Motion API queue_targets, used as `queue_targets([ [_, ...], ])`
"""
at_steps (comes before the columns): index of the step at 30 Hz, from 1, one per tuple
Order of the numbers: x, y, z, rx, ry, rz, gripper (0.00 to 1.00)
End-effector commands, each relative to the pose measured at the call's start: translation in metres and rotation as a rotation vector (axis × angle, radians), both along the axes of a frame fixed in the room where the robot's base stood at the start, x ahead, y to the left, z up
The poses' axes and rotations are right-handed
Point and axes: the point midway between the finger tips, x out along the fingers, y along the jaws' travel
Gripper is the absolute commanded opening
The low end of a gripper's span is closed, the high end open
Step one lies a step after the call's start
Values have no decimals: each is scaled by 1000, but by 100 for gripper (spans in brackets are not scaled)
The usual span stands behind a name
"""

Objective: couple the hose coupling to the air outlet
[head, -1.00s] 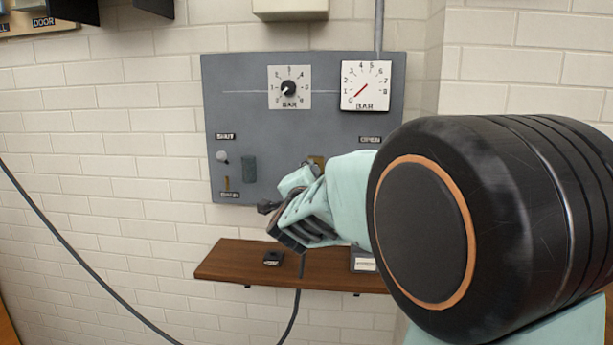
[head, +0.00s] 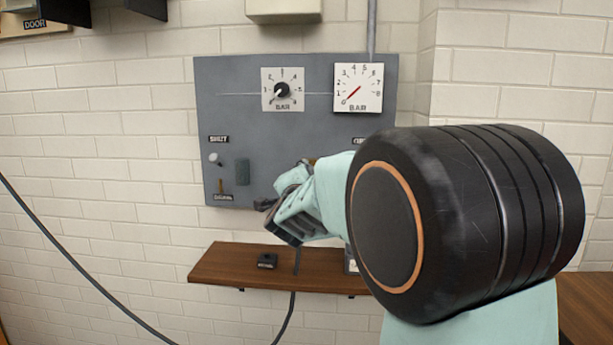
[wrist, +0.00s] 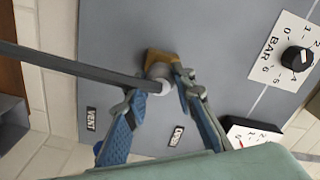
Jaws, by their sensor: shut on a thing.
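My gripper (head: 283,215) is in front of the lower part of the grey panel in the head view. In the wrist view my gripper (wrist: 160,90) has its blue fingers shut on the hose coupling (wrist: 157,73), a grey cylinder with a pale round end. The dark hose (wrist: 75,66) runs off to the left there and hangs below my gripper in the head view (head: 295,265). The brass air outlet (wrist: 155,56) is on the panel right behind the coupling. It is mostly hidden in the head view. I cannot tell whether coupling and outlet are joined.
The grey panel (head: 225,110) carries a knob dial (head: 282,90), a gauge (head: 358,88) with its needle near zero, and a small lever (head: 215,158). A wooden shelf (head: 222,266) below holds a small black block (head: 267,261). My arm covers the panel's lower right.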

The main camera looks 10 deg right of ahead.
Motion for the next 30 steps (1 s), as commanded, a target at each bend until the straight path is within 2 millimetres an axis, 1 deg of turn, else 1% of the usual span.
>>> queue_targets([
  [6, 5, -2, 0, 0, -1, 0, 0],
  [7, 5, -2, 1, 0, -1, 0, 26],
  [12, 5, -2, 0, 0, -1, 0, 44],
  [20, 4, -1, 0, 0, 1, 0, 44],
  [23, 0, 0, 0, 1, 0, 0, 44],
  [26, -12, 4, 1, 1, -1, 1, 44],
  [30, -34, 12, 1, 1, -1, 2, 44],
])
